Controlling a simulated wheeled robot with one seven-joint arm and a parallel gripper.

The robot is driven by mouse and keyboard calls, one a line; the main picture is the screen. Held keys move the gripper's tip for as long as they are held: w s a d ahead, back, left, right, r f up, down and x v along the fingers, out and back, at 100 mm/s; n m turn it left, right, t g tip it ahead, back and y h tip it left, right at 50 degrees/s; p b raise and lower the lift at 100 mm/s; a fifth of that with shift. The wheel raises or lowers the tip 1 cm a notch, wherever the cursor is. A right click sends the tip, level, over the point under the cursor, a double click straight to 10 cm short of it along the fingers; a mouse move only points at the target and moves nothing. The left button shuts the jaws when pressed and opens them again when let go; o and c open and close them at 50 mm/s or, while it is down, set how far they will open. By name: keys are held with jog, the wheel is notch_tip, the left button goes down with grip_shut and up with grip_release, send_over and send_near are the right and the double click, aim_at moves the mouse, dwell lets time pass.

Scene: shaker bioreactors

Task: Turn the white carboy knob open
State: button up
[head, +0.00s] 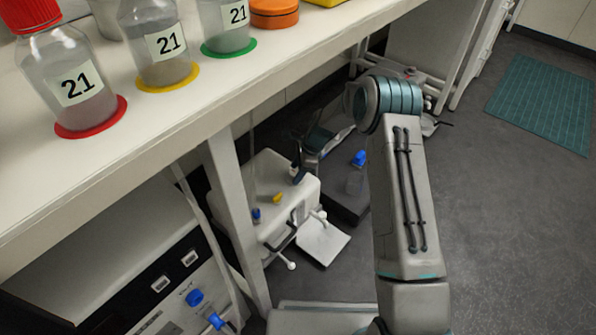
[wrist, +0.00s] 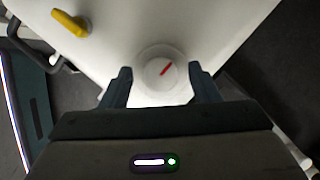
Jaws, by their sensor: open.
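The white carboy knob (wrist: 156,80) is a round white disc with a red line on it, seen face-on in the wrist view. The red line slants up to the right. My gripper (wrist: 160,72) is open, with one dark finger on each side of the knob. Gaps seem to show between fingers and knob; contact cannot be told. In the head view, my gripper (head: 297,172) is at the far end of the white carboy (head: 262,172), and the knob cannot be made out there.
A yellow handle (wrist: 70,22) sits on the carboy, also visible in the head view (head: 277,198). The bench (head: 150,125) above holds labelled bottles.

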jog(key=shift+c, duration=0.4)
jog(key=c, duration=0.9)
jog(key=shift+d, duration=0.2)
jog(key=shift+a, duration=0.15)
